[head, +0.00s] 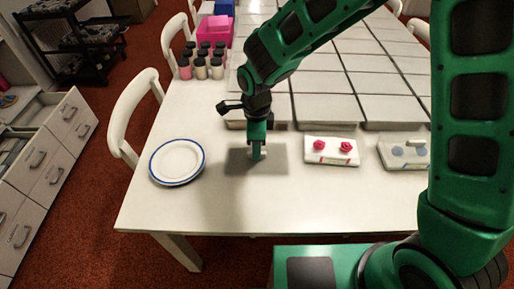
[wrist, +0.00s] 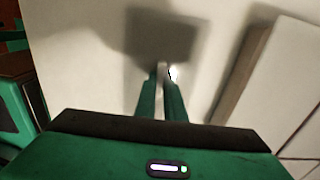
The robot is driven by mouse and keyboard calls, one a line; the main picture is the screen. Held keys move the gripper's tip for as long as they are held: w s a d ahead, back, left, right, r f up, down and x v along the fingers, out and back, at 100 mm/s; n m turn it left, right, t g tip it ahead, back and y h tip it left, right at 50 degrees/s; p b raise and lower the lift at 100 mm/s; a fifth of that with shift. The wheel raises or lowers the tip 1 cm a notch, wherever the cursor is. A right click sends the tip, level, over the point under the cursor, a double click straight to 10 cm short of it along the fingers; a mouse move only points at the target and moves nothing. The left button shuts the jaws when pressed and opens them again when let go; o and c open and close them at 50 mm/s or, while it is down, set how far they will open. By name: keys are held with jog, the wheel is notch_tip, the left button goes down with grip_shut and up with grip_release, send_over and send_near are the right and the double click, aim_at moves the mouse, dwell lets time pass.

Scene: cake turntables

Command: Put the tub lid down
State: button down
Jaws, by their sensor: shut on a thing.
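My gripper (head: 257,157) points straight down over the white table, between the plates and the open tub. It is shut on the small white handle (head: 263,153) of the tub lid, a grey, see-through-looking rectangle (head: 236,161). The lid looks flat and level, low at the table top; I cannot tell whether it touches. In the wrist view my two fingers (wrist: 164,72) are close together with a bright bit of the handle between them, and the dark rectangle (wrist: 160,35) beyond may be lid or shadow. The open white tub (head: 319,158) holds two red rose-like pieces.
White blue-rimmed plates (head: 177,161) are stacked left of the lid. A second tub (head: 404,154), with bluish discs and a white handle, stands at right. Pale boxes (head: 320,108) fill the back. Several jars (head: 201,70) stand at back left. The table's front strip is clear.

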jog(key=c, duration=1.8)
grip_release()
jog(key=shift+f, duration=0.1)
jog(key=shift+c, duration=0.2)
notch_tip(320, 180, up, 12)
jog(key=s+d+r+n+h, duration=0.1)
jog(key=d+r+n, duration=0.15)
jog(key=d, duration=0.95)
jog(key=s+d+r+n, duration=0.1)
jog(key=d+r+n, duration=0.15)
jog(key=d, duration=1.05)
jog(key=s+d+n+y, duration=0.1)
jog(key=s+d+n, duration=0.5)
jog(key=s+d, duration=1)
jog(key=s, duration=0.2)
jog(key=shift+s+d+r+n, duration=0.2)
jog(key=shift+s+r+n, duration=0.1)
jog(key=shift+r, duration=0.1)
